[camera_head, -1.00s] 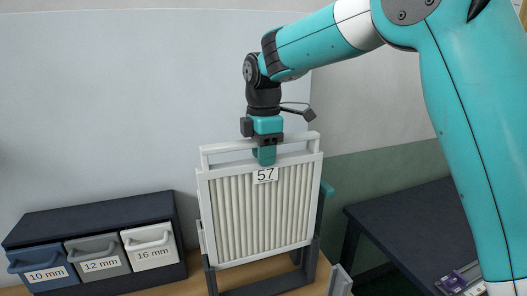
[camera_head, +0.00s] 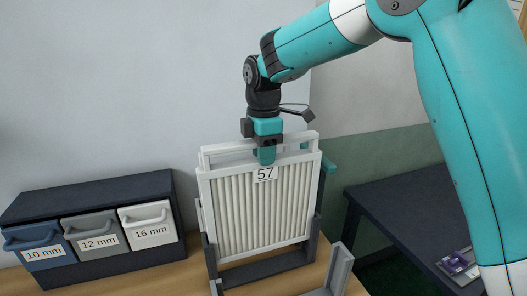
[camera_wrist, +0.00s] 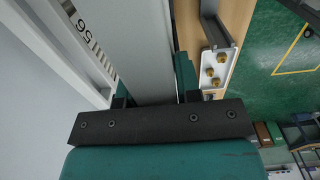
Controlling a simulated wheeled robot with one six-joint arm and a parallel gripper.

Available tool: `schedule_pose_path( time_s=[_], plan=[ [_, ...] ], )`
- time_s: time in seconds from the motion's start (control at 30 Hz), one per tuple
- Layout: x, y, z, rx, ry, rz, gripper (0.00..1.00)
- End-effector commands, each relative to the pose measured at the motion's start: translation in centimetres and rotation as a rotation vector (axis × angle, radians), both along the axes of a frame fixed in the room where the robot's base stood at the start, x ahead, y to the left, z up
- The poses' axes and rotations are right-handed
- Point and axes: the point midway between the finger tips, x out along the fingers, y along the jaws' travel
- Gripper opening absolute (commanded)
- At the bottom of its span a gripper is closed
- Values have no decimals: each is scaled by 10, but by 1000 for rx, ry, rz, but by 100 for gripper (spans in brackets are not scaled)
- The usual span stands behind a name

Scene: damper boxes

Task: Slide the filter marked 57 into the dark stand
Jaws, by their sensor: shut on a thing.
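The filter marked 57 (camera_head: 262,212) is a white frame with cream pleats and stands upright in the head view. My gripper (camera_head: 266,155) is shut on its top rail, and the label is just below the fingers. The dark stand (camera_head: 268,269) shows at and below the filter's lower edge, with dark posts at both sides. I cannot tell whether the filter's edges sit in its channels. In the wrist view, my gripper (camera_wrist: 153,100) has a pale rail between its fingers. A white frame with a label like 56 (camera_wrist: 80,28) is at the left there.
A dark cabinet (camera_head: 95,195) with drawers marked 10, 12 and 16 mm stands at left. A dark table (camera_head: 420,215) is at right. A bracket with brass screws (camera_wrist: 216,68) shows in the wrist view.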

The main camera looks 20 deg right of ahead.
Motion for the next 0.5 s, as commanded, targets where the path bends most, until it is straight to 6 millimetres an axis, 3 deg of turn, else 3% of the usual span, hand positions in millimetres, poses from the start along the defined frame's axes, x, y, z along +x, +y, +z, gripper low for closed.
schedule_pose_path(
  time_s=[0.5],
  plan=[
    [0, 0, -60, 0, 0, 0, 0]
  ],
)
